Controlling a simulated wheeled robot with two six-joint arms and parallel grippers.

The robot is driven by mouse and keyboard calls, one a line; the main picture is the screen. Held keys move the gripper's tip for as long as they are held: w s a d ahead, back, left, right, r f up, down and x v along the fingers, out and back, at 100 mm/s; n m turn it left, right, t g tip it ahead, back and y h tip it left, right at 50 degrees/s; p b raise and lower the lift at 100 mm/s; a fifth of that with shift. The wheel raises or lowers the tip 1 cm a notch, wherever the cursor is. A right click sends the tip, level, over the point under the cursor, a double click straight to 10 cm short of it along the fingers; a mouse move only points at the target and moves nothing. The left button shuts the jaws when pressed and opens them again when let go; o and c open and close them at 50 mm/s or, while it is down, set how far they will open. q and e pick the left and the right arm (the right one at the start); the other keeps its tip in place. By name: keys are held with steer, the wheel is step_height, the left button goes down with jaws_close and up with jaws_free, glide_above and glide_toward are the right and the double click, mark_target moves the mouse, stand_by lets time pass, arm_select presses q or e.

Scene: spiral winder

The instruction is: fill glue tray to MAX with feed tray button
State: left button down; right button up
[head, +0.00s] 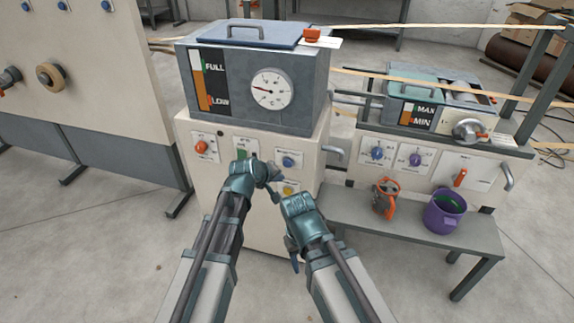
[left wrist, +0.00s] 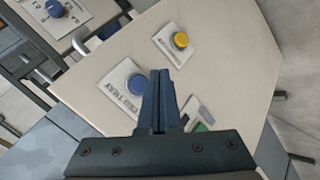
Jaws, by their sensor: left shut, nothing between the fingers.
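The blue feed tray button (head: 288,162) sits on a white label on the front of the cream cabinet. It also shows in the left wrist view (left wrist: 137,84), beside the label reading FEED TRAY. My left gripper (head: 274,186) is shut and empty in front of the panel. Its fingertips (left wrist: 160,76) appear just right of the blue button in the wrist view; contact cannot be told. The glue tray (head: 430,92) stands at the right with a MAX/MIN gauge (head: 407,113); its exact level is too small to read. My right gripper (head: 291,254) hangs low, its jaw state unclear.
A tank (head: 300,85) with a FULL/LOW gauge and dial tops the cabinet. A red knob (head: 201,147) and yellow button (left wrist: 181,39) flank the area. A grey bench (head: 415,234) holds an orange jug (head: 385,198) and a purple bucket (head: 444,213).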

mark_target(288, 163)
arm_select(q)
steer(key=shift+w+d, duration=0.3)
steer(key=shift+w, duration=0.6)
steer(key=shift+w+d, duration=0.25)
steer(key=shift+w, duration=0.65)
steer(key=shift+w, duration=0.1)
stand_by(0.5)
steer(key=shift+w+d, duration=0.15)
steer(key=shift+w, duration=0.15)
steer(key=shift+w+d, duration=0.1)
steer(key=shift+w, duration=0.35)
stand_by(4.8)
